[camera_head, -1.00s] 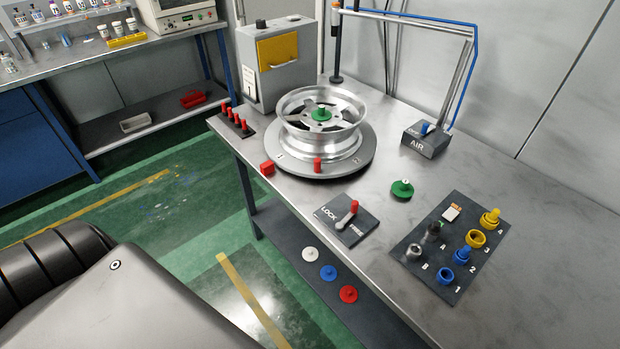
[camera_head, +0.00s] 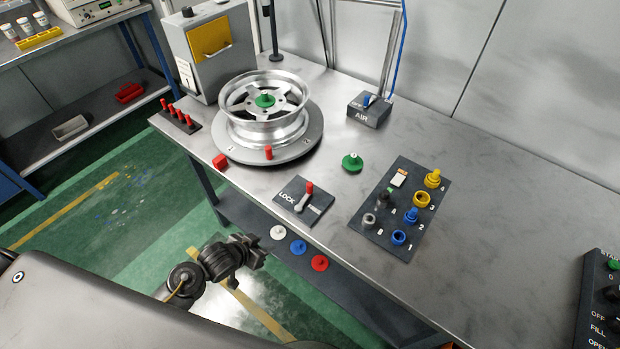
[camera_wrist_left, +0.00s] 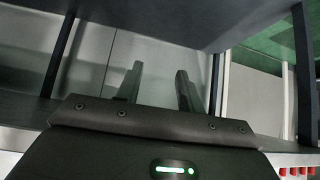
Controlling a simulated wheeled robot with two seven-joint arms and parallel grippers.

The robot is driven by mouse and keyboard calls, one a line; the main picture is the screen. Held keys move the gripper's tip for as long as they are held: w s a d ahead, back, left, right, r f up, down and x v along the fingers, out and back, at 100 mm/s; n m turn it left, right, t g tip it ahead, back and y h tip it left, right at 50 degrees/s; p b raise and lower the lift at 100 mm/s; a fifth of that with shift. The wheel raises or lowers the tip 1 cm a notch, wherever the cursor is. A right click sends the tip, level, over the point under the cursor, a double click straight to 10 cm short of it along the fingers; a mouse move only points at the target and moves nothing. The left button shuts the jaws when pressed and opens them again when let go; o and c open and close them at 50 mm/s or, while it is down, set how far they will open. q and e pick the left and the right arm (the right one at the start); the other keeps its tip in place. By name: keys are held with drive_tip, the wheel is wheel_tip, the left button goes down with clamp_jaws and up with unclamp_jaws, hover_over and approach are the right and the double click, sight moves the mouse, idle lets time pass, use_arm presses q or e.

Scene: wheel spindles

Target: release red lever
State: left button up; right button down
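The red lever (camera_head: 309,188) has a red handle on a silver arm. It stands on a dark plate (camera_head: 291,187) marked LOCK on the left and a partly hidden word on the right, near the bench's front edge. Its handle points up and slightly right in the head view. My left gripper (camera_head: 257,256) is in front of the bench, below and left of the lever and apart from it. In the left wrist view its two fingers (camera_wrist_left: 157,75) are spread with nothing between them. The lever cannot be made out in that view. My right gripper is not visible.
A silver wheel (camera_head: 262,125) sits on a round base behind the lever. A red block (camera_head: 220,161), green knob (camera_head: 352,162) and dark panel of coloured connectors (camera_head: 385,235) surround the plate. A lower shelf (camera_head: 345,285) holds coloured discs.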

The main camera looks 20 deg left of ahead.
use_arm(q)
drive_tip(key=shift+m+t+h, duration=0.4)
drive_tip(key=shift+m+t, duration=0.2)
drive_tip(key=shift+t, duration=0.2)
drive_tip(key=r, duration=0.4)
drive_tip(key=w+d+r, duration=0.1)
drive_tip(key=r, duration=0.3)
drive_tip(key=d+r+p, duration=0.1)
drive_tip(key=r, duration=0.4)
drive_tip(key=shift+w, duration=0.15)
drive_tip(key=m+h, duration=0.3)
drive_tip(key=h, duration=0.2)
approach(310, 184)
drive_tip(key=shift+s+a+f+t, duration=0.2)
drive_tip(key=shift+a+f+t, duration=0.1)
drive_tip(key=shift+a+f, duration=0.5)
drive_tip(key=shift+d+r+h, duration=0.3)
drive_tip(key=shift+d+r, duration=0.05)
drive_tip(key=p+x, duration=0.1)
drive_tip(key=x, duration=0.9)
drive_tip(key=shift+w+d+f+p, duration=0.15)
drive_tip(key=shift+d+f+p, duration=0.1)
drive_tip(key=shift+f+p, duration=0.1)
